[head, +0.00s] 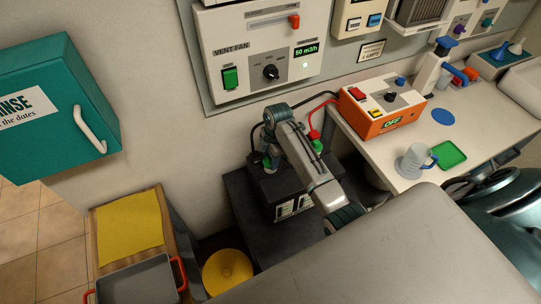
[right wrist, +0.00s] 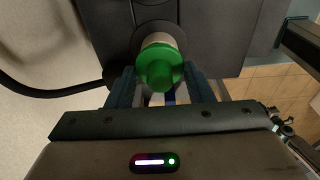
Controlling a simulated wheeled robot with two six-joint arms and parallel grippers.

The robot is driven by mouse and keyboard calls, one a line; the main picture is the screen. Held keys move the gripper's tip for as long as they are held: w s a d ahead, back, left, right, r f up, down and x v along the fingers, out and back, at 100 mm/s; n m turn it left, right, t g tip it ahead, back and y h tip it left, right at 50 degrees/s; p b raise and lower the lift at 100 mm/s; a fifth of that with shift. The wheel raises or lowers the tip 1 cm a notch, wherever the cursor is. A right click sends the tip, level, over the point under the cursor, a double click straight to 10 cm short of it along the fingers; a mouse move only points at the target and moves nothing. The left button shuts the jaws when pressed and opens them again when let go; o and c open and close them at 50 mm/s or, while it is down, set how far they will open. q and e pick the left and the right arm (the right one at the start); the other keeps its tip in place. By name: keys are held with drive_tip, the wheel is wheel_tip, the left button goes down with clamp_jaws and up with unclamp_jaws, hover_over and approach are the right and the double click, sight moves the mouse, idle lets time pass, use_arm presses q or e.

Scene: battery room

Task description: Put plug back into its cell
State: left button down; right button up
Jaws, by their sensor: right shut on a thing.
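The dark battery (head: 282,192) stands low against the wall on a dark base. My right gripper (head: 268,160) reaches down to its top left side. In the right wrist view the jaws (right wrist: 160,92) are shut on a green-capped plug (right wrist: 160,68) with a pale body. The plug is over the battery top, close to a dark round opening (right wrist: 152,30). I cannot tell whether the plug touches or enters the opening. Another green cap (head: 318,146) shows on the battery's right side. My left gripper is not in view.
A red clamp (head: 313,134) and cable run from the battery to the orange charger (head: 382,106), which reads OFF. A black cable (right wrist: 50,93) lies left of the gripper. A yellow round object (head: 227,271) and a grey tray (head: 140,282) are at lower left.

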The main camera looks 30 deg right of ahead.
drive_tip(key=shift+r+p, duration=0.1)
drive_tip(key=shift+p, duration=0.4)
idle(1.2)
drive_tip(key=shift+f, duration=0.2)
idle(0.9)
drive_tip(key=o, duration=1)
drive_tip(key=shift+r, duration=0.1)
drive_tip(key=shift+r, duration=3.4)
